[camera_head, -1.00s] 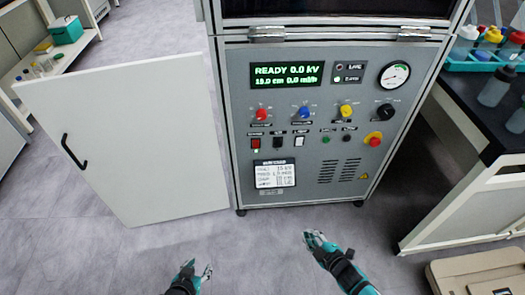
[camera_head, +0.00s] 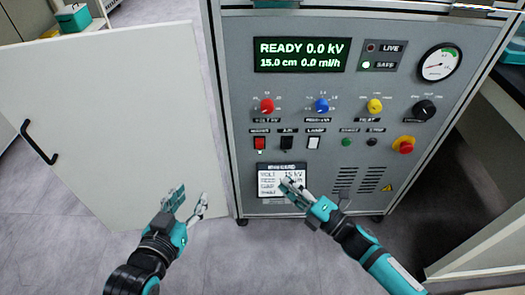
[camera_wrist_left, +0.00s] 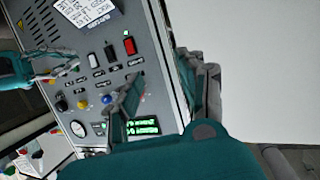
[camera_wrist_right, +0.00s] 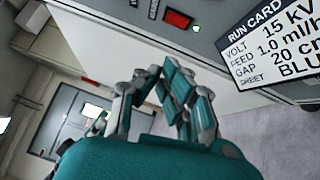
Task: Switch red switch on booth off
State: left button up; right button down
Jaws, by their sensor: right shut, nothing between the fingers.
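The red switch (camera_head: 259,143) is a small rectangular rocker on the grey booth front panel (camera_head: 226,120), the leftmost of a row of switches under the red knob. It also shows in the left wrist view (camera_wrist_left: 129,46) and the right wrist view (camera_wrist_right: 178,20), with a small green light close to it. My right gripper (camera_head: 290,184) is shut and empty, in front of the run card, below and to the right of the switch. My left gripper (camera_head: 191,195) is open and empty, in front of the open white door. Neither gripper appears to touch the switch.
A black switch (camera_head: 287,142) and a white switch (camera_head: 313,143) sit right of the red one. Knobs (camera_head: 321,105) line the row above, and a red emergency button (camera_head: 404,145) is at the right. The display (camera_head: 300,54) reads READY 0.0 kV. The white door (camera_head: 110,110) stands open at left.

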aim_at(260, 144)
pick_arm(q)
notch_tip(260, 144, up, 12)
jog(key=d+t+h+b, duration=0.2)
jog(key=t+h+b, duration=0.1)
jog(key=t, duration=0.4)
jog(key=shift+w+t, duration=0.15)
jog(key=shift+t, duration=0.25)
pick_arm(e)
jog(key=w+d+x, duration=0.2)
jog(key=x, duration=1.1)
jog(key=shift+d+r, duration=0.1)
jog(key=shift+r, duration=0.05)
pick_arm(q)
notch_tip(260, 144, down, 6)
jog(key=w+g+y+p, duration=0.1)
jog(key=g, duration=0.3)
jog(key=shift+a+f+y+p, duration=0.15)
jog(key=shift+a+y+p, duration=0.15)
jog(key=shift+a+y, duration=0.1)
pick_arm(e)
jog(key=shift+w, duration=0.15)
